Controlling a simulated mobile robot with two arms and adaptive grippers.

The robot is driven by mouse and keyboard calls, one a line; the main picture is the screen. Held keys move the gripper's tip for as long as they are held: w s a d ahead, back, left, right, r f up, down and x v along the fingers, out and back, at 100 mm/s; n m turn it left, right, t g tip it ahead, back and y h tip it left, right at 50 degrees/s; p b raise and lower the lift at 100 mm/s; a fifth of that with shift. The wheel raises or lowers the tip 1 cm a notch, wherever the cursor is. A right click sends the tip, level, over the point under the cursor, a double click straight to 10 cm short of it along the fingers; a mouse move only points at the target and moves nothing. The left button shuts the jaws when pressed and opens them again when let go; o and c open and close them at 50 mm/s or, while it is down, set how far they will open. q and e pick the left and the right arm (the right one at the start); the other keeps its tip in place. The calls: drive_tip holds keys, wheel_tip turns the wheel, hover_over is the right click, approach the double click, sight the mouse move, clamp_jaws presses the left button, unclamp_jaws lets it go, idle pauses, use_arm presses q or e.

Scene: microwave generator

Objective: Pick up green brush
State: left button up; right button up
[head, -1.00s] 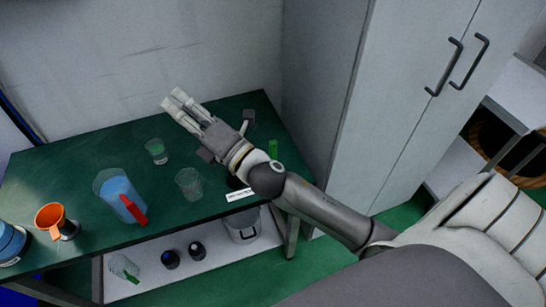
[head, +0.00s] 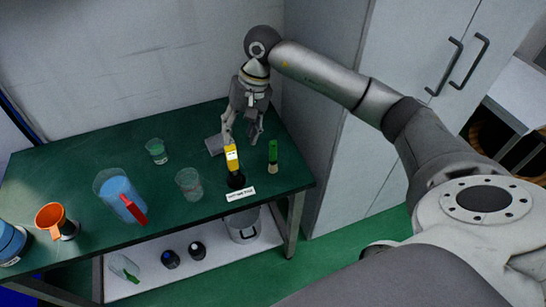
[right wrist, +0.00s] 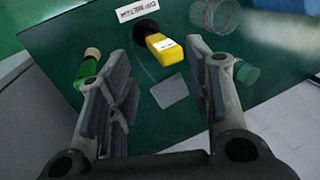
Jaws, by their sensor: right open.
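The green brush (head: 272,154) stands upright near the right edge of the green table. In the right wrist view the green brush (right wrist: 88,68) is at the left, just outside the left finger. My right gripper (head: 241,138) points down over the back right of the table, behind and left of the brush. My left gripper is not in view.
A cabinet (head: 345,170) is right.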

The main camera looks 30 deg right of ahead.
sight(273, 141)
drive_tip(key=d+h, duration=0.1)
drive_tip(key=d, duration=0.2)
drive_tip(key=d+r+h, duration=0.1)
drive_tip(key=d, duration=0.1)
drive_tip(key=d+h, duration=0.1)
drive_tip(key=d, duration=0.2)
drive_tip(key=shift+s+d+r+n+g, duration=0.15)
drive_tip(key=shift+s+d+n+g, duration=0.15)
drive_tip(key=shift+d+n+g, duration=0.1)
wheel_tip(273, 141, down, 5)
drive_tip(key=shift+r+p, duration=0.1)
drive_tip(key=shift+p, duration=0.5)
drive_tip(key=f, duration=0.1)
drive_tip(key=f+p, duration=0.1)
drive_tip(key=f, duration=0.1)
drive_tip(key=f+p, duration=0.1)
drive_tip(key=shift+s+f, duration=0.25)
drive_tip(key=shift+f, duration=0.35)
drive_tip(key=shift+c, duration=0.3)
clamp_jaws()
